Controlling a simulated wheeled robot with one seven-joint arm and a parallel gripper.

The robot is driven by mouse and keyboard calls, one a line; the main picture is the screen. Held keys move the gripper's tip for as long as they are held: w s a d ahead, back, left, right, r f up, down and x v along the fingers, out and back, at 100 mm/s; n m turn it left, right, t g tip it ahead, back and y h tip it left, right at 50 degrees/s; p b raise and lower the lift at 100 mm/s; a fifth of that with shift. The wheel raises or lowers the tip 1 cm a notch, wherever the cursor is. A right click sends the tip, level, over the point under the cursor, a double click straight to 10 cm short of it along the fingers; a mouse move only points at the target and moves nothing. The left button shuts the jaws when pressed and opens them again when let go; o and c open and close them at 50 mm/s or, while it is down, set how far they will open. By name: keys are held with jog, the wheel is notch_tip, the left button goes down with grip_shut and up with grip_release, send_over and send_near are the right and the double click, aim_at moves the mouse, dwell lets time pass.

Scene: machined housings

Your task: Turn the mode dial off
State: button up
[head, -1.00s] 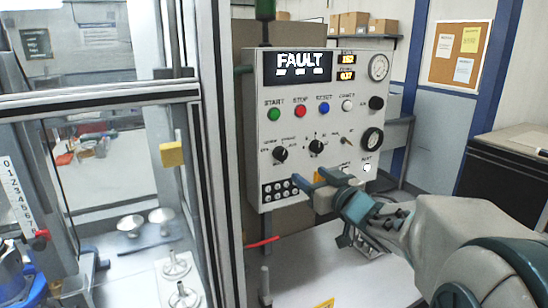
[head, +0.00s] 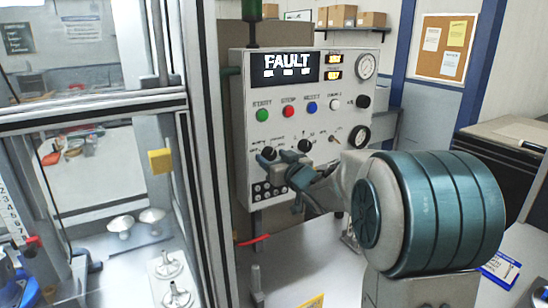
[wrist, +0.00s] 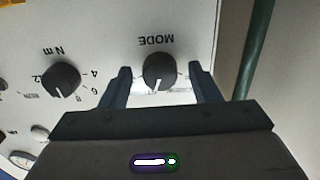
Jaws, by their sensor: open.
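The mode dial (wrist: 159,70) is a round black knob with a white pointer line, on the light grey control panel (head: 290,204). In the wrist view the panel lettering is upside down, with MODE beside the knob. The dial also shows in the head view (head: 267,153), at the panel's lower left. My gripper (wrist: 160,82) is open, with one dark blue finger on each side of the dial. Gaps show between the fingers and the knob; I cannot tell how deep the fingers reach. In the head view the gripper (head: 279,163) is at the dial.
A second black dial (wrist: 60,79), marked N m, is close beside one finger. Small black buttons (head: 262,190) lie below the mode dial. The display (head: 290,67) reads FAULT. A framed glass enclosure (head: 205,180) stands left of the panel. A green pipe (wrist: 254,50) runs past the panel edge.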

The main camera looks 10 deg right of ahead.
jog(key=c, duration=1)
jog(key=shift+f+n+b, duration=0.15)
jog(key=shift+n+b, duration=0.15)
jog(key=shift+b, duration=0.2)
jog(key=n+b, duration=0.2)
jog(key=b, duration=0.1)
jog(key=shift+f+n, duration=0.1)
jog(key=shift+n, duration=0.2)
jog(key=n+b, duration=0.4)
jog(key=shift+n+b, duration=0.3)
jog(key=n+b, duration=0.3)
jog(key=n, duration=0.2)
jog(key=shift+d+b, duration=0.1)
jog(key=shift+b, duration=0.3)
jog(key=shift+r+n+b, duration=0.15)
jog(key=shift+n+b, duration=0.5)
jog(key=shift+n, duration=0.6)
jog(key=shift+r+n+b, duration=0.1)
jog(key=shift+n+b, duration=0.5)
jog(key=shift+n, duration=0.65)
